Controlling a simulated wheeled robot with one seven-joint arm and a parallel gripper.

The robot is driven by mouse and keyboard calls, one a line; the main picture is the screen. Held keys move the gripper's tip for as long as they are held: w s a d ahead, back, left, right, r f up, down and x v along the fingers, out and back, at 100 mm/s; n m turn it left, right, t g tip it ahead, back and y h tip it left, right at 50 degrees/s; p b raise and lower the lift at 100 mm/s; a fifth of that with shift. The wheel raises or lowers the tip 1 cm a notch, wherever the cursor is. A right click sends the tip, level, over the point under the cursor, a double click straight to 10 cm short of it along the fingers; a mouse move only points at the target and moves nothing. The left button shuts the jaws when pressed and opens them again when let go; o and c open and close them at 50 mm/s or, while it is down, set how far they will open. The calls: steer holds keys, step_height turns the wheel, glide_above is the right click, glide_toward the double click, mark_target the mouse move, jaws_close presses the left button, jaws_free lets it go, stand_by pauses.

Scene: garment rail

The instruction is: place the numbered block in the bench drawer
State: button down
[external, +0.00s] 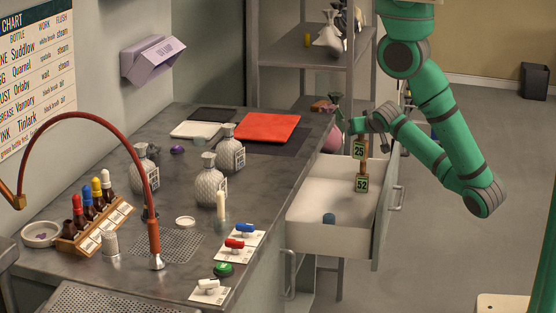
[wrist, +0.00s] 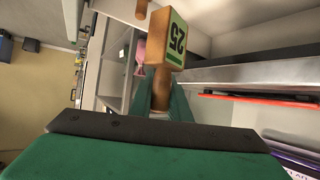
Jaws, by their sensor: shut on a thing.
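My gripper (external: 357,129) is shut on the handle of a wooden numbered block marked 25 (external: 359,150). The block hangs below the fingers, over the back part of the open bench drawer (external: 304,240). In the wrist view the block (wrist: 172,40) shows a green label, its round handle between my green fingers (wrist: 162,104). A second block marked 52 (external: 362,184), with a brown handle upward, appears just below it, apparently standing in the drawer. Part of a wooden handle (wrist: 141,8) also shows beyond the held block. Whether the two blocks touch is unclear.
A blue cylinder (external: 329,219) is in the front part of the drawer; the white floor around it is clear. A shelf rack (external: 300,55) stands behind.

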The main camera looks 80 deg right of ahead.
mark_target(354, 155)
steer(key=a+f, duration=0.1)
steer(key=a, duration=0.1)
steer(key=a+f+m+g, duration=0.1)
steer(key=a+f, duration=0.1)
steer(key=s+a+f+m+g+h, duration=0.1)
steer(key=a+f, duration=0.1)
steer(key=a, duration=0.1)
steer(key=shift+s+a+f+m+g, duration=0.7)
steer(key=shift+s+f+m+g, duration=0.8)
steer(key=shift+s, duration=0.55)
steer(key=shift+h, duration=0.4)
steer(key=w+d+f, duration=0.2)
steer(key=w+d, duration=0.1)
steer(key=w+d+f, duration=0.2)
steer(key=w+f, duration=0.1)
steer(key=w, duration=0.1)
steer(key=w+d+f, duration=0.2)
steer(key=w+d, duration=0.1)
steer(key=shift+w+d+f, duration=0.15)
steer(key=shift+d, duration=0.2)
steer(key=shift+w+d+f, duration=0.1)
steer(key=shift+w+f, duration=0.1)
steer(key=shift+f, duration=0.05)
steer(key=shift+f, duration=0.1)
steer(key=c, duration=1.7)
jaws_free()
steer(key=shift+o, duration=0.2)
